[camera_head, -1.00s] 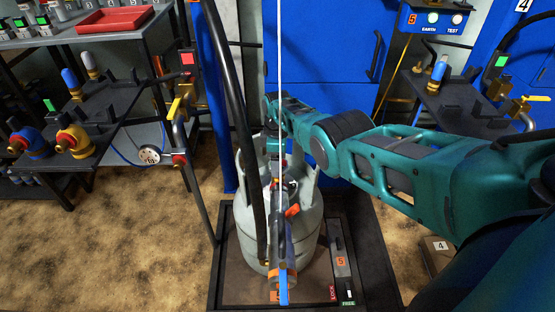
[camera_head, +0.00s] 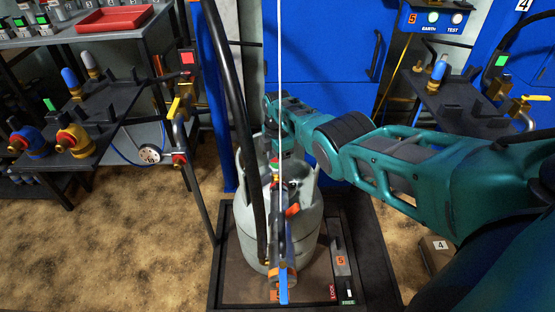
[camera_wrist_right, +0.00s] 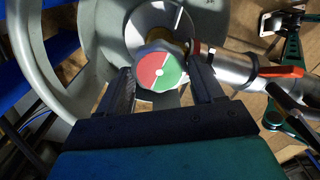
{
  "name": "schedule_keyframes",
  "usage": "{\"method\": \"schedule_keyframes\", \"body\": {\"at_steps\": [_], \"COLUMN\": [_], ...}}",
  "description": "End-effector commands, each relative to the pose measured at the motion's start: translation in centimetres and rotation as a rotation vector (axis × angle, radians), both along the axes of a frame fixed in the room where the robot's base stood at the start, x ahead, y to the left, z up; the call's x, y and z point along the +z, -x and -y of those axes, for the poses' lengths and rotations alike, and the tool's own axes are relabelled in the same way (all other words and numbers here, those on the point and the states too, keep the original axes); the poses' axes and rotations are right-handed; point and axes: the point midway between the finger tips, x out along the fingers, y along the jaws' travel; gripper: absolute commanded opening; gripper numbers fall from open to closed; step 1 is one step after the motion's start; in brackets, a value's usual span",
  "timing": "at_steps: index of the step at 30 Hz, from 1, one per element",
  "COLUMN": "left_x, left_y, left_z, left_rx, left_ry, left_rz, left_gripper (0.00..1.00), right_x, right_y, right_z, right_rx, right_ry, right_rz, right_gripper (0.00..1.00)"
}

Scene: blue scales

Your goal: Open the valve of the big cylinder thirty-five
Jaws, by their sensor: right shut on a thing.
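The big grey cylinder (camera_head: 308,225) stands upright on the dark scale platform (camera_head: 232,285). Its valve knob (camera_wrist_right: 159,70), half red and half green, sits at the top inside the grey collar (camera_wrist_right: 100,35). In the right wrist view my right gripper (camera_wrist_right: 160,78) is shut on the knob, with one dark finger on each side. In the head view my right gripper (camera_head: 276,165) is at the cylinder top, partly hidden by its wrist. My left gripper is not in view.
A connector with an orange lever (camera_wrist_right: 275,71) runs from the valve. A black hose (camera_head: 232,90) hangs beside the cylinder. A shelf with several connectors (camera_head: 100,120) is at left. A blue cabinet (camera_head: 325,50) stands behind.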

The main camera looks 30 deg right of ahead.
Motion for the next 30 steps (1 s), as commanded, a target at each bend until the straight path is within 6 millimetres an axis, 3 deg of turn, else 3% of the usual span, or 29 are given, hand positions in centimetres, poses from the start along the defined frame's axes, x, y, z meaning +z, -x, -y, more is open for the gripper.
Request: {"method": "schedule_keyframes", "body": {"at_steps": [10,11,18,26,30], "left_x": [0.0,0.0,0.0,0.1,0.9], "left_y": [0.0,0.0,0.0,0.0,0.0], "left_z": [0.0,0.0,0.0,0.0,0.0], "left_rx": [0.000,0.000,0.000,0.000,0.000], "left_ry": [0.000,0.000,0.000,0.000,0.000], "left_rz": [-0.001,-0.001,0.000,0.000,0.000], "left_gripper": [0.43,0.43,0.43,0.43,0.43], "right_x": [-0.1,-0.1,0.0,0.1,1.1], "right_y": [0.1,0.1,0.1,0.0,0.0], "right_z": [0.1,0.1,0.1,0.0,0.0], "right_rx": [0.001,0.001,0.001,0.001,0.001], "right_ry": [0.002,0.002,0.001,0.001,0.001], "right_rz": [-0.003,-0.003,-0.002,0.000,0.001], "right_gripper": [0.36,0.68,0.91,0.92,0.92]}}
